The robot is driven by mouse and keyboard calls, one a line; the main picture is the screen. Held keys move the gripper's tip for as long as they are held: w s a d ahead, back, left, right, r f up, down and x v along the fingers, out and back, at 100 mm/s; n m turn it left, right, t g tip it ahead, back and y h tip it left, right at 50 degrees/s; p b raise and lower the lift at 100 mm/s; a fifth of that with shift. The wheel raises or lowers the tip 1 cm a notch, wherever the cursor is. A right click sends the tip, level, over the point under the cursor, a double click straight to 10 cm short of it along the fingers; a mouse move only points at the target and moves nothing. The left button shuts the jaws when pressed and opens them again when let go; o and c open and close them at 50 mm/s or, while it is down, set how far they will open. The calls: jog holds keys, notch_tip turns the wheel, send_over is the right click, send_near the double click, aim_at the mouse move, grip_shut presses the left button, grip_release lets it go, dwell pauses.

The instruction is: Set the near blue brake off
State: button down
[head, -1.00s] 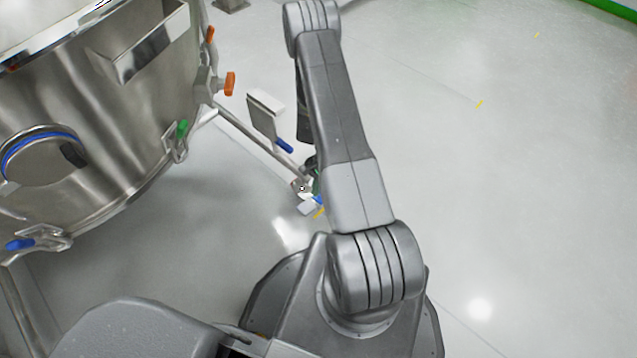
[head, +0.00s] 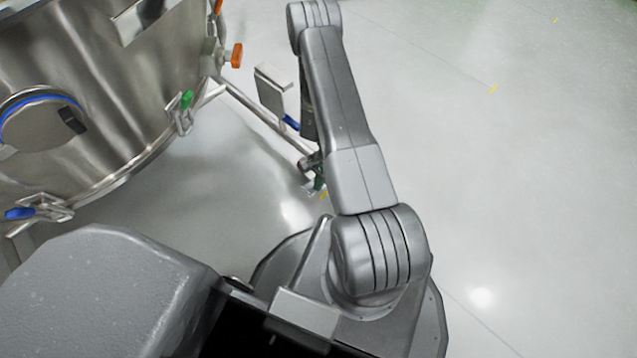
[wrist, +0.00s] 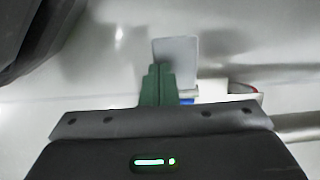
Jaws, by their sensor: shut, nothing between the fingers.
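In the wrist view, my gripper (wrist: 160,70) has its green fingers shut and empty. The fingertips overlap the near edge of a flat pale grey plate (wrist: 180,48), which looks like a brake pedal; I cannot tell whether they touch it. A small blue part (wrist: 188,99) shows beside the fingers, mostly hidden by my gripper body. A white caster part (wrist: 212,88) with a red edge lies to its right. In the head view, my gripper (head: 319,184) is low by the caster at the end of the frame leg, largely hidden by my arm.
A large steel vessel (head: 120,90) stands at left, with a green clamp (head: 187,99), a blue clamp (head: 20,213) and an orange knob (head: 237,55). A blue handle (head: 291,122) sits below a pale upright panel (head: 272,88) on the leg. Floor at right is clear.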

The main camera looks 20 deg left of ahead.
aim_at(314, 192)
jog(key=shift+s+a+f+b, duration=0.1)
jog(key=shift+s+f+b, duration=0.2)
jog(key=shift+b, duration=0.25)
jog(key=shift+s+a+f, duration=0.1)
jog(key=shift+s+f, duration=0.1)
jog(key=shift+s+a+f+t+h+b, duration=0.2)
jog(key=shift+s+t+h+b, duration=0.15)
jog(key=shift+t, duration=0.35)
jog(key=shift+f, duration=0.15)
jog(key=shift+s+f+b, duration=0.1)
jog(key=shift+f+b, duration=0.25)
jog(key=shift+b, duration=0.25)
jog(key=shift+s+f, duration=0.1)
jog(key=shift+f, duration=0.05)
